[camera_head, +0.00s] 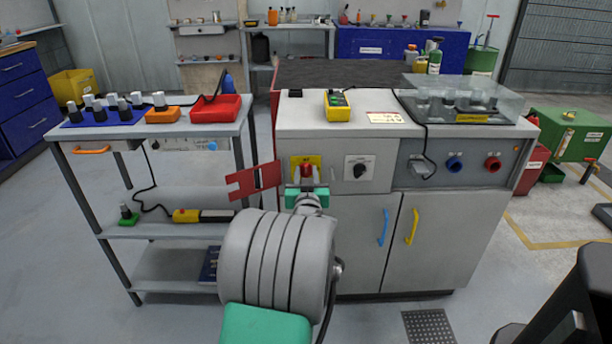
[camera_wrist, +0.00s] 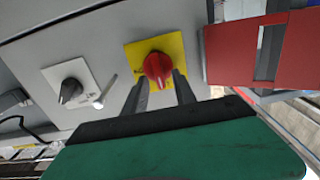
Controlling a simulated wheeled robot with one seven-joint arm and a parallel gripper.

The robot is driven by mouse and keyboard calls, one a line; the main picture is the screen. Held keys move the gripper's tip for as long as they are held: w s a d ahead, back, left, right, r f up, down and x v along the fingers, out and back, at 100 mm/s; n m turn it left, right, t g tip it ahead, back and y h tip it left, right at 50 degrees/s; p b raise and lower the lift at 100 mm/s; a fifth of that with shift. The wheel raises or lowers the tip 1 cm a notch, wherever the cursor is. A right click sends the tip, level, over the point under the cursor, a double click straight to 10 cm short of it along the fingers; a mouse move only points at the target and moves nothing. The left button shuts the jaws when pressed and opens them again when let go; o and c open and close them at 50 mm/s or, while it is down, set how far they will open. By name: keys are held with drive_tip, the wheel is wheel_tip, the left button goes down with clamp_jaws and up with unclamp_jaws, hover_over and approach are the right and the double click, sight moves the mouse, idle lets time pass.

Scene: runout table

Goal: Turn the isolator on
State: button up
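The isolator is a red rotary knob (camera_head: 306,169) on a yellow plate (camera_head: 297,161), set in the grey cabinet front. In the wrist view the red knob (camera_wrist: 157,68) and yellow plate (camera_wrist: 175,45) show from close up. My gripper (camera_wrist: 159,90) is open, with its two dark fingers either side of the knob's near part. I cannot tell whether they touch it. In the head view my green-trimmed gripper (camera_head: 306,187) is right in front of the isolator and hides its lower part. The knob's exact setting is unclear.
A red slotted plate (camera_head: 253,181) sticks out just left of the isolator and is close beside my gripper in the wrist view (camera_wrist: 232,53). A black selector knob (camera_head: 359,168) is to the right. A yellow pendant (camera_head: 338,108) lies on the cabinet top.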

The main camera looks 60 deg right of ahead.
clamp_jaws()
